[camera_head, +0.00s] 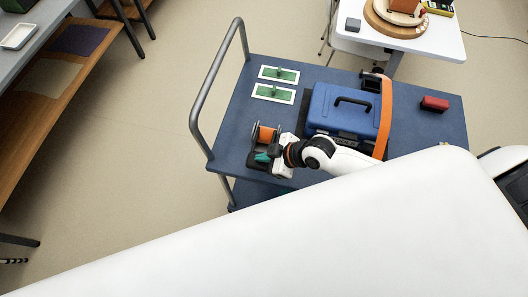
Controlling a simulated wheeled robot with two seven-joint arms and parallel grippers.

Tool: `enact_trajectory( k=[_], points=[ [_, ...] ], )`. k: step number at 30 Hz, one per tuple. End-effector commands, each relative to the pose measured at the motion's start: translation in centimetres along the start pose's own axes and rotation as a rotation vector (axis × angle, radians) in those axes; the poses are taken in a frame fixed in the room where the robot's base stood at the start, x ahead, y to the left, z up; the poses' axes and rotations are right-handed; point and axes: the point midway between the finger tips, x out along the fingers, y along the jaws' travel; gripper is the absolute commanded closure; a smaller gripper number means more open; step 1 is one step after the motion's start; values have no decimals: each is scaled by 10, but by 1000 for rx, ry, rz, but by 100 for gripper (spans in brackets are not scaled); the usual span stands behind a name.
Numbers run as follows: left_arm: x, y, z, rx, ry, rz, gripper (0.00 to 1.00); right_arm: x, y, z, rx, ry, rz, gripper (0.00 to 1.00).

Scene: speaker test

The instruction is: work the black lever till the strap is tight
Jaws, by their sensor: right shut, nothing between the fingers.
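A winch with an orange strap roll (266,134) between dark side plates stands near the left end of the blue cart. My right gripper (266,156) is just in front of it, shut with nothing between its fingers; a teal part shows at its tip. I cannot make out the black lever apart from the dark gripper and winch parts, nor whether they touch. An orange strap (384,112) runs over the right part of a blue toolbox (343,110) with a black handle. How tight the strap is cannot be told. My left gripper is not in view.
The blue cart (425,130) has a grey rail (217,72) at its left end. Two green plates with white borders (279,74) (273,93) lie behind the winch. A red block (435,103) lies at the right. A white table (430,42) stands behind.

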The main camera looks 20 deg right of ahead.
Motion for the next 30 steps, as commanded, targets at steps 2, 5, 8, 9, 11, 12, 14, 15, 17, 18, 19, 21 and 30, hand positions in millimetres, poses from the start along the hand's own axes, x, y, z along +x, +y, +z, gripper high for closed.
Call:
enact_trajectory(
  k=[2, 5, 8, 9, 11, 12, 14, 15, 17, 18, 19, 21, 30],
  points=[
    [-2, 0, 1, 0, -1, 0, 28, 4, 4, -5, -34, 2, -33, 100],
    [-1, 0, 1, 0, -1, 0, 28, 12, 7, -12, -72, 2, -68, 100],
    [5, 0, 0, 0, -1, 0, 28, 23, 9, -23, -74, 2, -69, 100],
    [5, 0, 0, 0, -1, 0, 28, 25, 9, -25, -73, 1, -68, 100],
    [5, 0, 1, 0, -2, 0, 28, 26, 9, -26, -72, 1, -68, 100],
    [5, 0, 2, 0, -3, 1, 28, 26, 10, -26, -71, 2, -68, 100],
    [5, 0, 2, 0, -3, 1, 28, 26, 10, -26, -70, 3, -67, 100],
    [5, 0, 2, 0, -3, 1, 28, 26, 10, -27, -70, 4, -67, 100],
    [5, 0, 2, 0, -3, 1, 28, 26, 10, -27, -69, 5, -66, 100],
    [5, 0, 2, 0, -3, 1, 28, 26, 10, -28, -69, 6, -66, 100],
    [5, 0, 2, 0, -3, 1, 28, 26, 10, -28, -69, 7, -66, 100],
    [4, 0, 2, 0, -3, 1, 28, 25, 10, -28, -69, 8, -65, 100],
    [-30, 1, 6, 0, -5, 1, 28, 3, 6, -2, -69, 3, -70, 100]
  ],
)
